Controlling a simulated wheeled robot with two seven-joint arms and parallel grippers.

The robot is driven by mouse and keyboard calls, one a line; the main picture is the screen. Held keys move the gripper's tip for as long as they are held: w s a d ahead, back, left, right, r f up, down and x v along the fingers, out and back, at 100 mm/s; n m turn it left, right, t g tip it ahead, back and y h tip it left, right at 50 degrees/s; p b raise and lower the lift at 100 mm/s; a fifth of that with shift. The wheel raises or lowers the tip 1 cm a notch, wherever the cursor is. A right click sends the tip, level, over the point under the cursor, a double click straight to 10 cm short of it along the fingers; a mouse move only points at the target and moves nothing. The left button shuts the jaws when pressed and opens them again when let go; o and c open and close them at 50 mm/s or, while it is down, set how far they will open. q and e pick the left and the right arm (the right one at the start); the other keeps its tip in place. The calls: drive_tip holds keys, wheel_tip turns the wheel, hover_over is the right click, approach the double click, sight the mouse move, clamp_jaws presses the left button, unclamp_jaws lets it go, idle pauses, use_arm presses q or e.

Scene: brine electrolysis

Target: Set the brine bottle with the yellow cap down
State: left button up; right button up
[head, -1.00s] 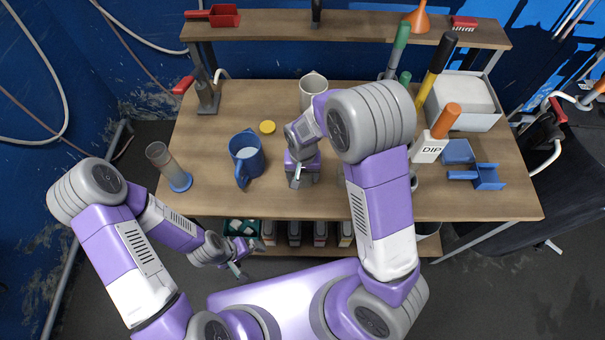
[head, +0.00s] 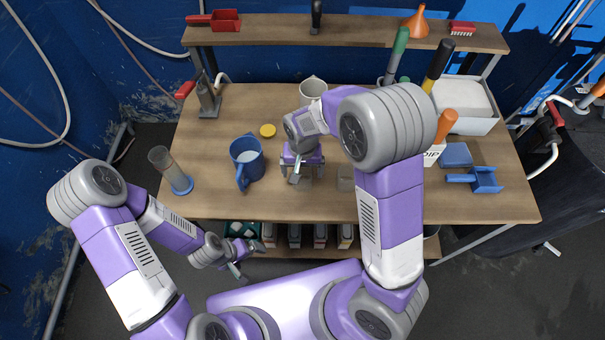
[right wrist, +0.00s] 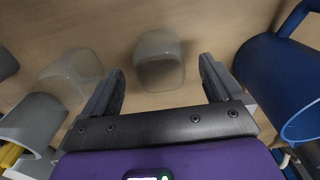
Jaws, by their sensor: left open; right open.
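My right gripper (head: 303,176) is low over the front middle of the bench, pointing down, open. In the right wrist view a pale translucent vessel (right wrist: 160,62) stands between its spread fingers (right wrist: 160,85), with a gap on each side; no cap shows on it. In the head view my gripper hides it. I cannot tell for sure that it is the brine bottle. My left gripper (head: 238,266) is open and empty, below the bench's front edge.
A second translucent vessel (head: 346,178) stands just right of my right gripper. The blue mug (head: 247,162) is to its left, the white mug (head: 312,89) behind. A clear cylinder (head: 171,171) stands near the left edge. Blue scoops (head: 484,180) lie at right.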

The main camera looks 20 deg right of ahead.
wheel_tip(320, 180, up, 7)
drive_tip(key=p, duration=0.1)
drive_tip(key=shift+s, duration=0.1)
idle(0.6)
